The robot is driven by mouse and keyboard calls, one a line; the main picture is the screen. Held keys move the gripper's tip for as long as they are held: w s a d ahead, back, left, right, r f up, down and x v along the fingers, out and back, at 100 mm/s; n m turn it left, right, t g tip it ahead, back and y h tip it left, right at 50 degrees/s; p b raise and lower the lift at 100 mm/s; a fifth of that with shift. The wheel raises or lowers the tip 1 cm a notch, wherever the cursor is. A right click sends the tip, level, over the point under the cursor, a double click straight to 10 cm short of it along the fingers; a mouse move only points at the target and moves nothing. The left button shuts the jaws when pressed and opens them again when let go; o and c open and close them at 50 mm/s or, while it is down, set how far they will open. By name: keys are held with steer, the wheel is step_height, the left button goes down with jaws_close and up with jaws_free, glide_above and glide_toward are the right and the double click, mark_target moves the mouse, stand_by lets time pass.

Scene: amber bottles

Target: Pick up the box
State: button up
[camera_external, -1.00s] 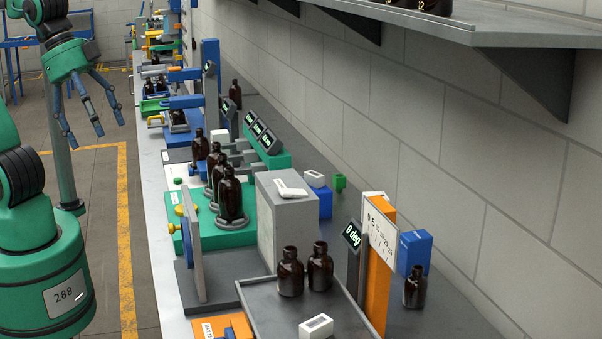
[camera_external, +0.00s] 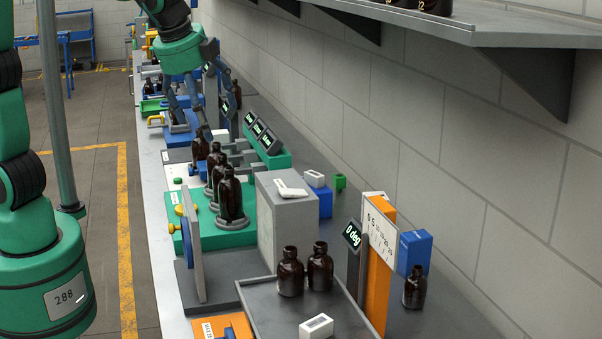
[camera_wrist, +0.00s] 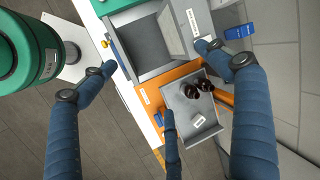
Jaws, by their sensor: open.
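Several small boxes are in view, and I cannot tell which one the task means. A white box with a dark-marked top (camera_external: 316,326) lies on the grey tray (camera_external: 262,322) near two amber bottles (camera_external: 305,272). A white box also shows on a tray in the wrist view (camera_wrist: 199,121). Another white box (camera_external: 315,179) sits on a blue block, and a blue box (camera_external: 415,252) stands near the wall. My gripper (camera_external: 192,118) is above the bench, beyond the row of bottles. Its three fingers are spread and empty in the wrist view (camera_wrist: 160,78).
A row of amber bottles (camera_external: 229,198) stands on a green fixture. A grey block (camera_external: 287,222), an orange post with a scale (camera_external: 377,272) and a small display rise beside the tray. A shelf (camera_external: 500,36) overhangs at upper right.

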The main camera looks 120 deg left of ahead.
steer(key=w+a+f+m+g+y, duration=0.2)
steer(key=w+a+f, duration=0.2)
steer(key=w+a, duration=0.5)
steer(key=w+a+f+m+g+y+b, duration=0.1)
steer(key=w+a+f+m+g+y, duration=0.1)
steer(key=w+a+f, duration=0.7)
steer(key=w+a+f+m+g+y+b, duration=0.1)
steer(key=w+a+f+m+g+y, duration=0.1)
steer(key=w+a+f, duration=0.7)
steer(key=shift+a+f+g+y, duration=0.5)
steer(key=shift+a+f+g, duration=0.7)
steer(key=shift+a+f, duration=1.85)
steer(key=shift+d+f, duration=0.85)
steer(key=shift+d, duration=0.05)
steer(key=shift+a, duration=0.1)
steer(key=shift+x, duration=1.15)
steer(key=shift+s, duration=0.1)
